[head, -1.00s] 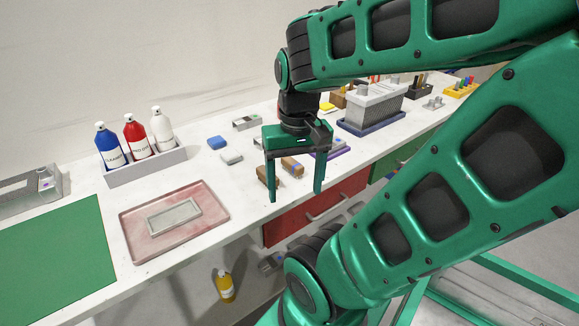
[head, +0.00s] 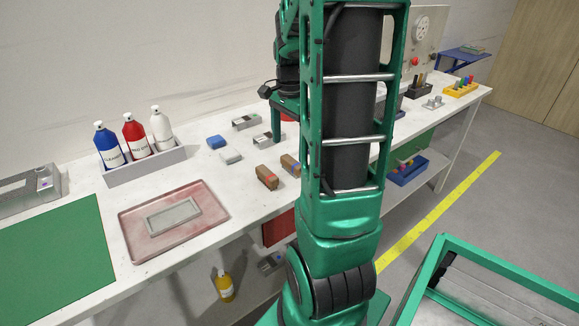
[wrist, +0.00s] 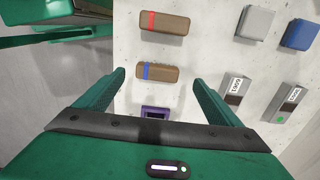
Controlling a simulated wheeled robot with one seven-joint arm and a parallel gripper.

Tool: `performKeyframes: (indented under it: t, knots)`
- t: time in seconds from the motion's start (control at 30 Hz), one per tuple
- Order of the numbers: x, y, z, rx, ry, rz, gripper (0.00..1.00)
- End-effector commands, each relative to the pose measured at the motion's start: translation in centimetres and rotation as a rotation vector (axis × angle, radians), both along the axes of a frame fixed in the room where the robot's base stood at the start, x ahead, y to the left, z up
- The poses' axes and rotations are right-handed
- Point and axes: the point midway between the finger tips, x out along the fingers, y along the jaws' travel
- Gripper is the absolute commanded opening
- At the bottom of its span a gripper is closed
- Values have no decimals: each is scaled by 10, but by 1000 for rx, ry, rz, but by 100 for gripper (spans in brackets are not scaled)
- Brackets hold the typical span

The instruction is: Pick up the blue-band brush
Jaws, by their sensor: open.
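The blue-band brush (wrist: 157,73) is a brown block with a blue stripe. It lies on the white bench ahead of my fingers in the wrist view. In the head view the blue-band brush (head: 290,164) is partly hidden behind my arm. My gripper (wrist: 159,79) is open and empty, with the brush lined up between its fingertips in the picture, apparently apart from them. In the head view only part of my gripper shows beside my arm. A similar brush with a red band (wrist: 165,23) lies close by; it also shows in the head view (head: 267,177).
A purple-framed item (wrist: 156,113) is near the blue-band brush. Two grey labelled blocks (wrist: 234,90), a grey sponge (head: 231,157) and a blue sponge (head: 216,142) lie nearby. A bottle rack (head: 147,168) and a reddish tray (head: 215,222) stand left. My arm hides part of the bench.

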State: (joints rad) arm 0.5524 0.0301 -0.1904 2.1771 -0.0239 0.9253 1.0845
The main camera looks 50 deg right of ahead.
Motion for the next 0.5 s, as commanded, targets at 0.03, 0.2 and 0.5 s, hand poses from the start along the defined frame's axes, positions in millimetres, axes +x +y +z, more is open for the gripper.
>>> performKeyframes:
  t: [0.03, 0.2, 0.5]
  knots:
    - [-1, 0, -7, 3, 3, 0, 88]
    - [-1, 0, -20, 0, 0, 0, 88]
    - [-7, -6, -53, 3, 3, -1, 88]
